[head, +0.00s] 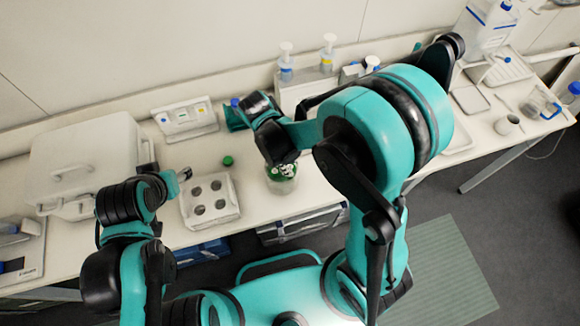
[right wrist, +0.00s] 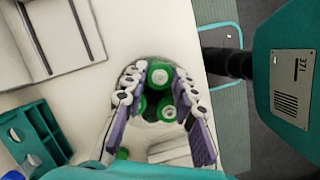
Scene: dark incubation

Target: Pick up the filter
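Several green, ring-ended pieces, which look like the filters (right wrist: 159,76), stand together in a clear round container (head: 281,187) on the bench. My right gripper (right wrist: 158,88) is above the container, its fingers spread. One green filter shows between the fingertips in the right wrist view; whether they touch it cannot be told. In the head view the right gripper (head: 282,166) partly hides the container. My left gripper (head: 184,174) is over the bench by a white tray with round holes; its opening is too small to judge.
The white holed tray (head: 229,189) is left of the container. A loose green cap (head: 228,160) lies behind the tray. A white box-shaped device (head: 85,160) fills the left. A teal rack (right wrist: 38,135) and bottles (head: 327,55) stand at the back.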

